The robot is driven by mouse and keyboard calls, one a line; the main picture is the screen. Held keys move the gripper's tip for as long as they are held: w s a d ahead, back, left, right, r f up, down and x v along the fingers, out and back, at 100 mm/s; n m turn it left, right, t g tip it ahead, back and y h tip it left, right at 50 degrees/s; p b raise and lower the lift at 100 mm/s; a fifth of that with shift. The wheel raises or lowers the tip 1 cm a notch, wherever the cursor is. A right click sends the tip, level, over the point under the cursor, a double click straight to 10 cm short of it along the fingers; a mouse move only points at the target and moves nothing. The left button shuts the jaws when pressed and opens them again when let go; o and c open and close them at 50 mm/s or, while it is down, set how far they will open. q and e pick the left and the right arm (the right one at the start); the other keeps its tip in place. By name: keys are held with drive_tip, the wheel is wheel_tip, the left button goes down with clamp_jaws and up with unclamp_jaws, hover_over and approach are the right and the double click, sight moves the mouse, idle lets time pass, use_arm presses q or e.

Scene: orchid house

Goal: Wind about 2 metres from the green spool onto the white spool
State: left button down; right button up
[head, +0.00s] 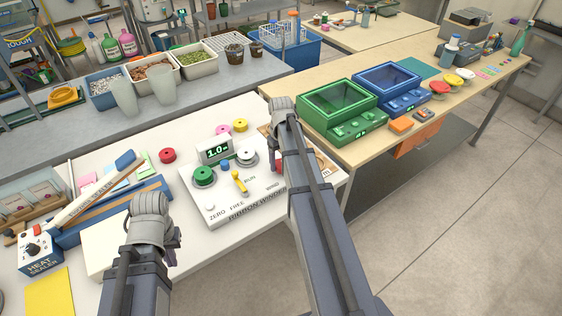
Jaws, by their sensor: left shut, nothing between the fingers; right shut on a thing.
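The ribbon winder (222,212) is a pale board on the white table. The green spool (204,176) sits at its left and the white spool (246,157) at its back right. The display (216,150) reads 1.0, with a small unit after it. A yellow lever (239,183) stands between the FREE, RUN and WIND labels. My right arm crosses the winder's right side and hides part of it. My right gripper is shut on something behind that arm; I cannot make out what. My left gripper (173,240) is shut and empty at the table's front, left of the winder.
Red (167,155), pink (240,125) and yellow (268,124) spools lie around the winder. Green (340,108) and blue (390,85) boxes stand on the wooden table at right.

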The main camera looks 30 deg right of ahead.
sight(281, 163)
drive_tip(key=m, duration=0.4)
drive_tip(key=shift+m, duration=2.1)
drive_tip(key=o, duration=1.4)
drive_tip(key=shift+c, duration=0.2)
wheel_tip(281, 163, up, 8)
drive_tip(key=p, duration=0.8)
use_arm(q)
wheel_tip(281, 163, up, 8)
use_arm(e)
drive_tip(key=shift+f, duration=0.1)
